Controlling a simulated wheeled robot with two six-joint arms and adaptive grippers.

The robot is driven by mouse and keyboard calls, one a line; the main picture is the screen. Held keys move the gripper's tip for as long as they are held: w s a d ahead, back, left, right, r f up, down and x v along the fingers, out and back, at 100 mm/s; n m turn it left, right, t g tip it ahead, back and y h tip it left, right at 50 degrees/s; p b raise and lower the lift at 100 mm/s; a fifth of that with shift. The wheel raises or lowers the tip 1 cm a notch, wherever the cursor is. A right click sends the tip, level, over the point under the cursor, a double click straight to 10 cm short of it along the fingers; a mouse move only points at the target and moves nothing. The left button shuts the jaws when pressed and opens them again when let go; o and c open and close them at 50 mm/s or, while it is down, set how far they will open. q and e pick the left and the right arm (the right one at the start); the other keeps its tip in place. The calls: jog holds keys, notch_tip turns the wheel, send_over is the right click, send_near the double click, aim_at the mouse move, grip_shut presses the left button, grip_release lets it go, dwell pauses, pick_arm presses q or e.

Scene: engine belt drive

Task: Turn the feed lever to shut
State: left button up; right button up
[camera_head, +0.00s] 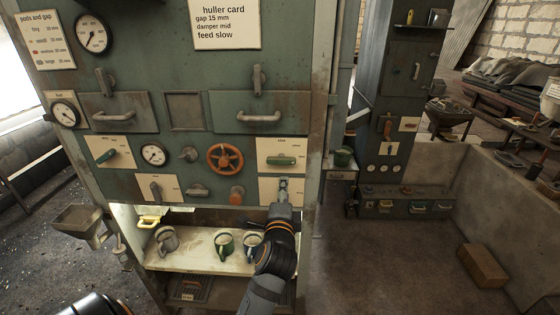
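A grey-green machine panel (215,135) carries several levers on cream label plates, whose small print I cannot read. A green-handled lever (281,160) lies level on the upper right plate. Another green-handled lever (108,156) sits on the left plate, slightly tilted. A grey lever (155,190) stands upright on the lower left plate. My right gripper (283,186) is at the lower right plate (298,190) and covers the control there. Whether its fingers grip it is too small to tell. Of my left arm only a dark part shows at the bottom left; its gripper is out of view.
An orange handwheel (225,158) and an orange knob (236,195) are left of my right gripper. Below, a lit shelf (190,262) holds several mugs close to my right forearm. A hopper (80,220) juts out at left. A card (226,24) reads "feed slow".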

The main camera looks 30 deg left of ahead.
aim_at(280, 163)
pick_arm(q)
jog(key=shift+y, duration=0.6)
jog(key=w+a+r+p, duration=0.1)
jog(key=w+a, duration=0.1)
jog(key=w+a+r+p, duration=0.1)
jog(key=w+a, duration=0.1)
jog(key=w+a+r+p, duration=0.1)
jog(key=w+a, duration=0.1)
jog(key=shift+w+r, duration=0.35)
jog(key=shift+w+a, duration=0.2)
jog(key=shift+w, duration=0.25)
jog(key=shift+f, duration=0.1)
grip_shut()
